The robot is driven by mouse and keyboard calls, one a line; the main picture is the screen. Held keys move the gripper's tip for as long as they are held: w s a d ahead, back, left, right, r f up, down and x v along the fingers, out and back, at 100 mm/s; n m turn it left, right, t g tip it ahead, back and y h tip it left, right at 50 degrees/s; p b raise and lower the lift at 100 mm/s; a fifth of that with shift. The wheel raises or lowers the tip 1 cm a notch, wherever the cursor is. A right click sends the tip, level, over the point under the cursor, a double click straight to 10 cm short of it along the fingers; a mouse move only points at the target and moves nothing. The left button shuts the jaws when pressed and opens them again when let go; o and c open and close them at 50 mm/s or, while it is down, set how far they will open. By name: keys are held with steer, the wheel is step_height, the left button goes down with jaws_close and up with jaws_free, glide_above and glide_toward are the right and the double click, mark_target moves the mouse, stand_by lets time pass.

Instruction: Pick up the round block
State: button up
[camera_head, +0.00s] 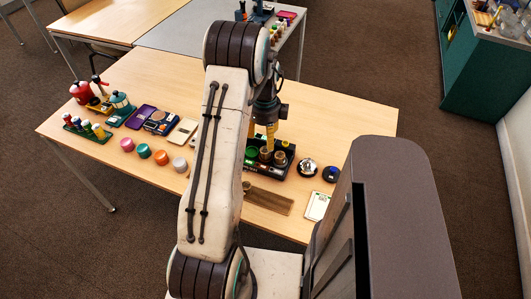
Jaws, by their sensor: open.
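Several short round pieces lie in a row on the wooden table (330,110), left of my arm: a pink one (127,144), a green one (144,151), an orange one (161,158) and a whitish one (180,164). I cannot tell which is the round block. My gripper (270,143) points down, open, over a dark tray (288,166) holding small round pieces, right of my arm. The fingers are small in the view, and I cannot tell if they touch anything. My arm hides part of the table and the tray's left side.
A silver bell (307,168) and a dark round item (331,174) are right of the tray. The table's right end is clear.

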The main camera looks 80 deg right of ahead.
mark_target(265, 150)
steer(key=shift+f+p, duration=0.7)
steer(key=shift+f, duration=2.9)
steer(key=shift+c, duration=0.3)
steer(key=c, duration=1)
steer(key=shift+c, duration=0.2)
steer(key=shift+r, duration=0.1)
